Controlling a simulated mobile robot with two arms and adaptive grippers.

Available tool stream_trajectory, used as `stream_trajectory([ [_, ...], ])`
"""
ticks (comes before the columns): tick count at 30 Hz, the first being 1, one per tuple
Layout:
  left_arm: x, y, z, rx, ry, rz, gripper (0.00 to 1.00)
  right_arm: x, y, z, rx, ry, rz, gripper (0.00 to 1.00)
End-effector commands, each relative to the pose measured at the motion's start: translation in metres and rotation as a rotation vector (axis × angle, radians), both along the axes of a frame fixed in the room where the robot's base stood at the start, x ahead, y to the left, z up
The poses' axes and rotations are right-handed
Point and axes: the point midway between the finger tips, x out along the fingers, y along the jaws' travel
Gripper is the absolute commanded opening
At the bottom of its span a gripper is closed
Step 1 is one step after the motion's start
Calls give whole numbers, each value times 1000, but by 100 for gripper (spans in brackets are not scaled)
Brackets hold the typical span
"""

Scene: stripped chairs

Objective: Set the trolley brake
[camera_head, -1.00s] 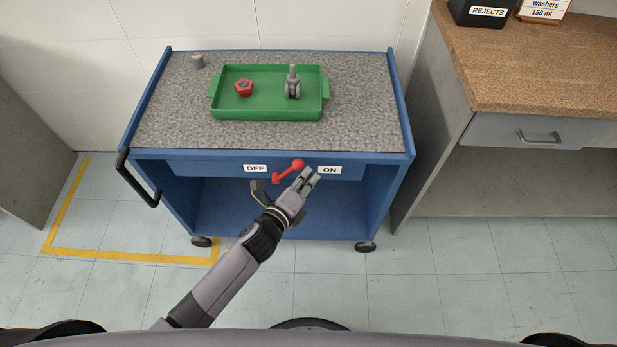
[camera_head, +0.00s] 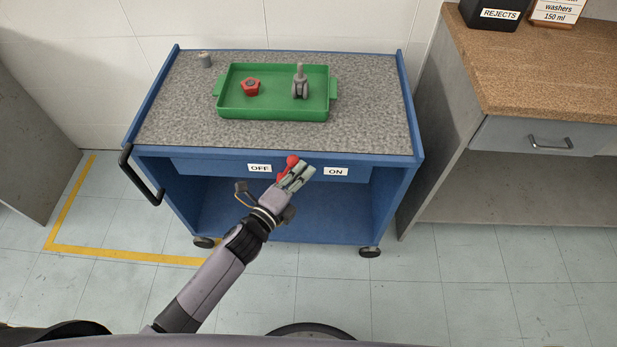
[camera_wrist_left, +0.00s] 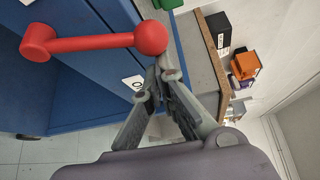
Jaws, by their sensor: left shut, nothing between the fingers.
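The blue trolley (camera_head: 408,160) stands against the wall with a grey speckled top. Its red brake lever (camera_head: 292,162) is on the front face, between the OFF label (camera_head: 260,168) and the ON label (camera_head: 335,171). In the left wrist view the lever is a red bar (camera_wrist_left: 95,43) with a ball at one end. My left gripper (camera_head: 304,167) is shut and empty, right at the lever, and hides part of it in the head view. In the wrist view its fingertips (camera_wrist_left: 162,68) are just below the ball; I cannot tell whether they touch. My right gripper is not in view.
A green tray (camera_head: 228,115) on the trolley holds a red nut-like part (camera_head: 251,87) and a grey caster (camera_head: 300,84). A black handle (camera_head: 141,178) juts out at the trolley's left. A workbench (camera_head: 540,90) stands close on the right.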

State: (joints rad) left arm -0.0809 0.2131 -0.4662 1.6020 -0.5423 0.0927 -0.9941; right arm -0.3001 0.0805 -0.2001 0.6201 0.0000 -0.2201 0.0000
Motion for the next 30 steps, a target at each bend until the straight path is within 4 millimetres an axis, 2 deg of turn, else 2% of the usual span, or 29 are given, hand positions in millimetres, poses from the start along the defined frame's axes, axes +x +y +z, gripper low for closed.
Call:
stream_trajectory([
  [4, 0, 12, 3, -115, 1, 2, 0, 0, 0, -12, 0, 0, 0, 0],
  [11, 0, 26, 11, -262, 1, 3, 0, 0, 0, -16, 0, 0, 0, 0],
  [18, 0, 35, 16, -257, 0, 1, 0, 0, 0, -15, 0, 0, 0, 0],
  [30, 0, 38, 16, -256, 0, 1, 0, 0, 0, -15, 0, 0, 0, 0],
])
